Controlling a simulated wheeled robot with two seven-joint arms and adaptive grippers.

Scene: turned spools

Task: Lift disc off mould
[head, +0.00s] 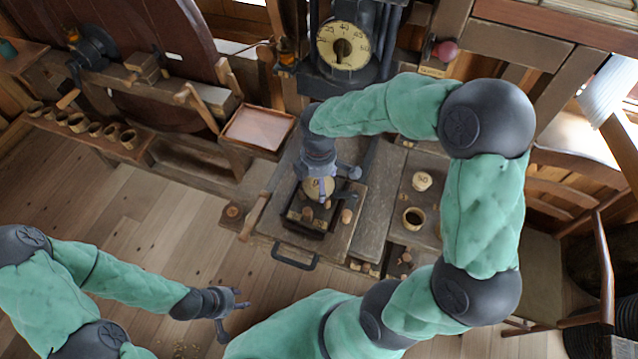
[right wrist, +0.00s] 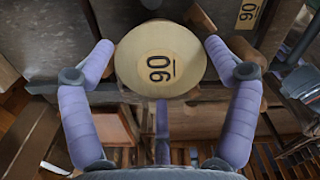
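The pale round disc (head: 316,189), marked 90, is at the dark square mould (head: 291,219) on the central bench. It also shows in the right wrist view (right wrist: 160,75), face-on between the fingers. My right gripper (head: 327,186) points down over the disc with one finger on each side. In the right wrist view a thin gap seems to show between each finger and the disc's edge, so it looks open around it. Whether the disc rests on the mould is hidden. My left gripper (head: 237,308) is open and empty over the floor at lower left.
A black handle (head: 294,262) sticks out from the bench front. A small round pale piece (head: 422,181) and a round cup (head: 413,218) stand on the bench at right. A shallow tray (head: 259,128) lies at left, and a dial (head: 343,46) stands behind.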

